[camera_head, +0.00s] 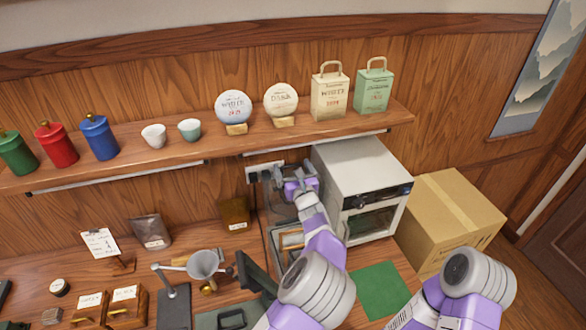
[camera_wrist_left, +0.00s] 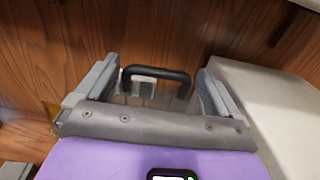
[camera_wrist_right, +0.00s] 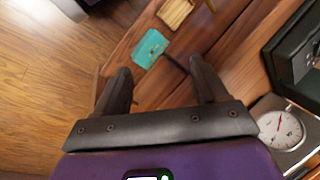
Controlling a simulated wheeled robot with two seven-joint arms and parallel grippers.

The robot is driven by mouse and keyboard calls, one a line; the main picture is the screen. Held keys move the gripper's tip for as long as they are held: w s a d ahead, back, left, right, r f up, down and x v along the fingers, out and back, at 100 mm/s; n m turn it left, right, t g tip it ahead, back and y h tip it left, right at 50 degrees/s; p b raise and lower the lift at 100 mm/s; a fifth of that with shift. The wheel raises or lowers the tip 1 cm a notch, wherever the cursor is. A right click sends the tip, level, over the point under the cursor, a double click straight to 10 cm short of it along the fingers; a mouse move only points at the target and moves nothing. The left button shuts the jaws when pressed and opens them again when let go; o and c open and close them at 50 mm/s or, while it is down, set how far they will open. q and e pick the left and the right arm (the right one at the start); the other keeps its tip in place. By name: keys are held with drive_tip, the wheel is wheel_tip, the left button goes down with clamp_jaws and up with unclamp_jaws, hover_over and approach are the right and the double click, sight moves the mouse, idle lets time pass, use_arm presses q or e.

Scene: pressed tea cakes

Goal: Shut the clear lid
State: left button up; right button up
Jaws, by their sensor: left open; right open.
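The clear lid (camera_wrist_left: 165,99) stands raised near the wood wall in the left wrist view, with a black handle (camera_wrist_left: 150,70) at its top. My left gripper (camera_wrist_left: 155,74) is open, with one finger on each side of the handle; I cannot tell whether they touch. In the head view the left gripper (camera_head: 295,179) is near the wall, left of the white oven, and hides much of the lid. A grey-rimmed case (camera_head: 271,240) lies below it, partly behind my arm. My right gripper (camera_wrist_right: 160,88) is open and empty in the right wrist view.
The white oven (camera_head: 358,165) and a cardboard box (camera_head: 450,220) stand to the right. A shelf (camera_head: 200,158) with tins, cups and cakes runs above. A green mat (camera_head: 382,290) lies in front of the oven. A dial scale (camera_wrist_right: 281,130) is beside the right gripper.

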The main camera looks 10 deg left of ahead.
use_arm(q)
drive_tip(key=shift+c, duration=0.5)
drive_tip(key=c, duration=1.1)
drive_tip(key=shift+s+d+f+b, duration=0.15)
drive_tip(key=shift+s+b, duration=0.1)
drive_tip(key=shift+b, duration=0.25)
drive_tip(key=shift+s+d+f+t+y+b, duration=0.4)
drive_tip(key=shift+s+d+t+b, duration=0.45)
drive_tip(key=shift+s+b, duration=1.1)
drive_tip(key=shift+s+d+f+t+y+b, duration=0.2)
drive_tip(key=shift+s+d+f+t+b, duration=0.6)
drive_tip(key=shift+s+b, duration=1.1)
drive_tip(key=shift+s+d+f+t+y+b, duration=0.35)
drive_tip(key=shift+s+d+t+b, duration=0.6)
drive_tip(key=shift+s+b, duration=1)
drive_tip(key=shift+s+p, duration=0.4)
drive_tip(key=o, duration=1.1)
drive_tip(key=shift+o, duration=0.5)
drive_tip(key=shift+w, duration=0.1)
